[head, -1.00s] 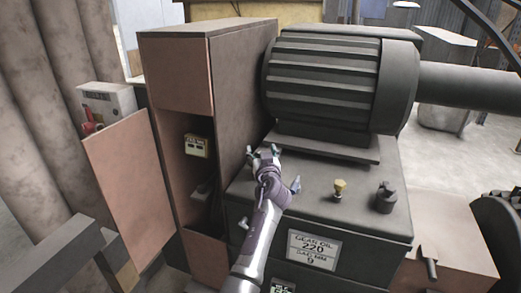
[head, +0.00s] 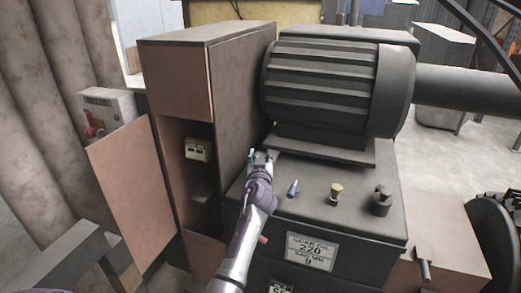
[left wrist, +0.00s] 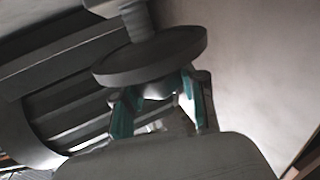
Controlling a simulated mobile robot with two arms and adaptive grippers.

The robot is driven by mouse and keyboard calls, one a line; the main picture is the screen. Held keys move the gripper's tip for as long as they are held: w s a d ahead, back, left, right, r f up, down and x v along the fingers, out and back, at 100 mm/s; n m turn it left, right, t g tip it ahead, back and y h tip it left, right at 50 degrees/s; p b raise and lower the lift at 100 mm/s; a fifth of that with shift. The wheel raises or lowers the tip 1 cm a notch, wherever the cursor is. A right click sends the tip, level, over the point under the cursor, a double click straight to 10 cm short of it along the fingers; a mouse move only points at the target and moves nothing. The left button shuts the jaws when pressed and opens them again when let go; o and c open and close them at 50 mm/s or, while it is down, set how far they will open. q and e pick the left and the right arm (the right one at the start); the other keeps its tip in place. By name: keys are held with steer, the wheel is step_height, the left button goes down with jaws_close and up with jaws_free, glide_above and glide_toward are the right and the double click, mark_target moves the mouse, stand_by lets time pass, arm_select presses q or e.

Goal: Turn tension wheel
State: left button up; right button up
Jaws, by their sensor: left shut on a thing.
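My left gripper (head: 262,157) reaches in from the bottom of the head view. It is at the back left of the gearbox top, between the cabinet and the motor. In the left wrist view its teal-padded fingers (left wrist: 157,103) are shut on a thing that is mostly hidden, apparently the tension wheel. A dark round disc (left wrist: 150,57) on a stem shows against the fingers there. The gripper hides the held part in the head view. My right gripper is not in view.
A ribbed motor (head: 335,88) stands right of the gripper, and a tall brown cabinet (head: 245,100) left of it. An open cabinet door (head: 135,195) stands left.

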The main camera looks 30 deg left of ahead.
arm_select(q)
steer(key=m+t+h+p, duration=0.1)
steer(key=h+p, duration=0.1)
steer(key=m+t+h+p, duration=0.1)
steer(key=m+h+p, duration=0.1)
steer(key=p, duration=0.1)
steer(key=m+h+p, duration=0.1)
steer(key=h+p, duration=0.1)
steer(key=shift+a+r+m+t+h, duration=0.25)
steer(key=shift+r+m+t+h, duration=0.05)
steer(key=shift+r+m+t, duration=0.1)
steer(key=shift+f+m+h+p, duration=0.15)
steer(key=shift+m+h+p, duration=0.25)
steer(key=shift+h, duration=0.4)
steer(key=h, duration=0.1)
steer(key=m+h, duration=0.1)
steer(key=shift+f+m+h, duration=0.2)
steer(key=shift+m+h, duration=0.1)
steer(key=m+h+b, duration=0.1)
steer(key=m+h, duration=0.1)
steer(key=h, duration=0.1)
steer(key=shift+f+b, duration=0.1)
steer(key=shift+b, duration=0.25)
steer(key=shift+d+m+g+h+b, duration=0.15)
steer(key=shift+m+g+h+b, duration=0.5)
steer(key=shift+h, duration=0.55)
steer(key=o, duration=1.2)
steer(key=shift+c, duration=0.2)
